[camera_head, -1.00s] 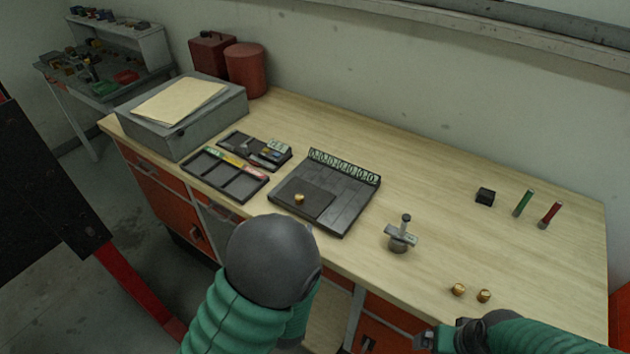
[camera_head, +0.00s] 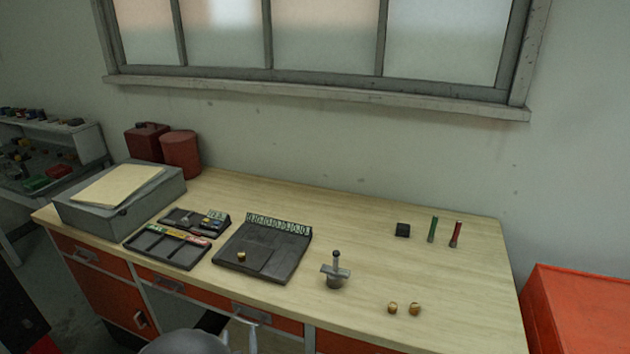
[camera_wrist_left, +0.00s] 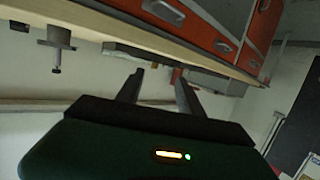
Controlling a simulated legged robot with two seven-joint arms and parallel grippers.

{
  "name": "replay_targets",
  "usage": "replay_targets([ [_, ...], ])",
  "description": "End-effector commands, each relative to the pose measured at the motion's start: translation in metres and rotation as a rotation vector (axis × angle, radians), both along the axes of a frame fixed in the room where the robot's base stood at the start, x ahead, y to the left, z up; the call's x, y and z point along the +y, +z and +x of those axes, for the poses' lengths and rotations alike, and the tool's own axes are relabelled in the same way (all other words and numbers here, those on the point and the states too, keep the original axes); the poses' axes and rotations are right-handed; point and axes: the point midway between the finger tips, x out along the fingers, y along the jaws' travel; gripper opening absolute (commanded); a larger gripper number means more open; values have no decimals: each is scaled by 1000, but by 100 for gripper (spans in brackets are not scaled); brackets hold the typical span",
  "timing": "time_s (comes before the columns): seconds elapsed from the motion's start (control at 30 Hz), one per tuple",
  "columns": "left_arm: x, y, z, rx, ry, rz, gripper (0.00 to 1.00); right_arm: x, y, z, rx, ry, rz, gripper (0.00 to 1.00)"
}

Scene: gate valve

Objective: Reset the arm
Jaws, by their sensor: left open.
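My left gripper (camera_head: 238,336) shows at the bottom edge of the head view, in front of the workbench's front edge. Its two fingers also show in the left wrist view (camera_wrist_left: 160,84), spread apart with nothing between them. The grey gate valve (camera_head: 336,273) stands upright on the bench, to the right of the dark tray and apart from my left gripper. The valve also shows upside down in the left wrist view (camera_wrist_left: 57,44). My right gripper is out of view.
On the wooden workbench (camera_head: 400,275) are a black scale-like tray (camera_head: 285,264), a compartment tray (camera_head: 160,247), two brass pieces (camera_head: 403,309), a black block (camera_head: 402,230), and green (camera_head: 432,230) and red (camera_head: 455,234) cylinders. A grey box (camera_head: 120,205) stands left. The bench's right part is mostly bare.

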Motion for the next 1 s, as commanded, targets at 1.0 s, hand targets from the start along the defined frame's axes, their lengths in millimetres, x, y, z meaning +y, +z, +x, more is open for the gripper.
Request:
replay_targets([
  [1.0, 22, -28, -164, 1012, -192, -89, 44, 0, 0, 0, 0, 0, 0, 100],
])
